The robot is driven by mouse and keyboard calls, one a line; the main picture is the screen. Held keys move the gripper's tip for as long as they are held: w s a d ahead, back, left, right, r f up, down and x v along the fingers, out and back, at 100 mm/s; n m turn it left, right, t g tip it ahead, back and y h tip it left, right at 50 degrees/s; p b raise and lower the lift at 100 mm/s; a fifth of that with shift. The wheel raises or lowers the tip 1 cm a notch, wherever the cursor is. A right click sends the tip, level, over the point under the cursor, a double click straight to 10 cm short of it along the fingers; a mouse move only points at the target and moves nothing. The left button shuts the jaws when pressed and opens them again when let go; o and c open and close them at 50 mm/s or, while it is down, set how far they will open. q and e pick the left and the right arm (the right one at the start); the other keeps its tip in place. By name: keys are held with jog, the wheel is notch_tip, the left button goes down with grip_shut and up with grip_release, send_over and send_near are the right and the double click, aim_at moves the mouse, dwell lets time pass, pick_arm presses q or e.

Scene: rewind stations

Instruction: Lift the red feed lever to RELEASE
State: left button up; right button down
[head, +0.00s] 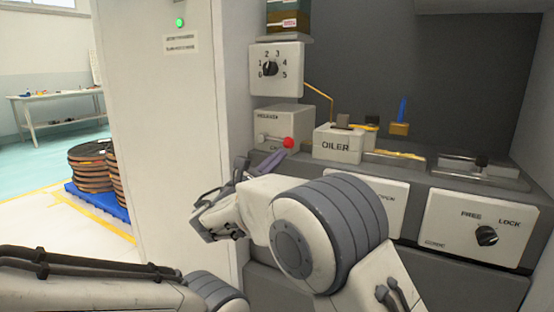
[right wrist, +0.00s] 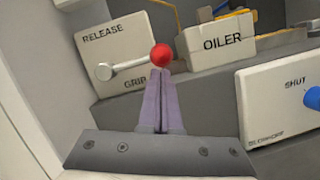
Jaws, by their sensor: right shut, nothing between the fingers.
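The feed lever is a pale metal rod with a red ball knob (head: 288,143) on a white box marked RELEASE above and GRIP below. In the right wrist view the rod (right wrist: 131,66) runs from its round pivot rightward and slightly up to the red ball (right wrist: 161,55). My right gripper (head: 281,153) is shut and empty. In the right wrist view its lavender fingertips (right wrist: 160,74) are right under the ball, at its lower edge; I cannot tell whether they touch it. My left gripper is out of view; only part of my left arm shows.
The OILER box (head: 337,146) stands just right of the lever box. A numbered dial panel (head: 276,69) is above it. A FREE/LOCK knob panel (head: 480,226) is at the right. A white cabinet wall (head: 170,130) closes off the left side.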

pick_arm(q)
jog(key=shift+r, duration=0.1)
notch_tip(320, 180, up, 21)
jog(key=p, duration=2)
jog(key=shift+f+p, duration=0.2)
jog(key=shift+p, duration=0.15)
pick_arm(e)
jog(key=shift+w+a+r+n+t+y, duration=0.25)
jog(key=shift+r+n+y, duration=1)
jog(key=shift+n, duration=1.4)
jog(key=shift+a+r+n+t+y, duration=0.25)
jog(key=shift+r+n+t+y, duration=0.4)
jog(key=shift+r+n, duration=1.5)
jog(key=shift+w+a+r+n+t+y, duration=0.2)
jog(key=shift+r+n+y, duration=0.85)
jog(key=shift+n, duration=2.15)
jog(key=shift+a+f, duration=0.1)
jog(key=shift+f, duration=0.05)
